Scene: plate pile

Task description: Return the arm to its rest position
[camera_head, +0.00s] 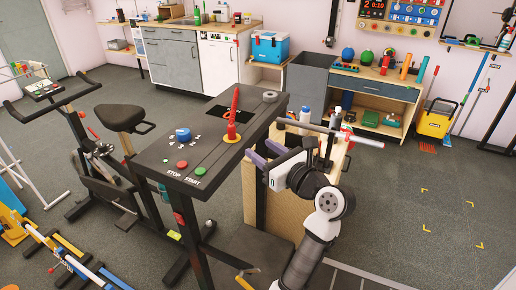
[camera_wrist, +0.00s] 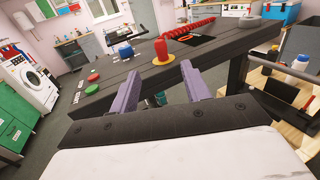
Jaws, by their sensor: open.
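My gripper (camera_head: 262,153) is open and empty in the head view, its two purple fingers apart beside the right edge of the black control table (camera_head: 190,160). The fingers also show in the wrist view (camera_wrist: 158,80), spread on either side of a gap with nothing held. My white and black arm reaches up from the bottom of the head view to the gripper. A red tool on a yellow ring (camera_head: 231,136) stands on the tabletop, close to the gripper but apart from it. In the wrist view the yellow and red base (camera_wrist: 162,55) shows beyond the fingertips.
The tabletop holds a blue knob (camera_head: 183,134), a red button (camera_head: 182,165), a green button (camera_head: 200,171) and a grey tape roll (camera_head: 270,96). A wooden bench with bottles (camera_head: 304,117) stands close behind my gripper. An exercise bike (camera_head: 100,150) is left. Floor at right is open.

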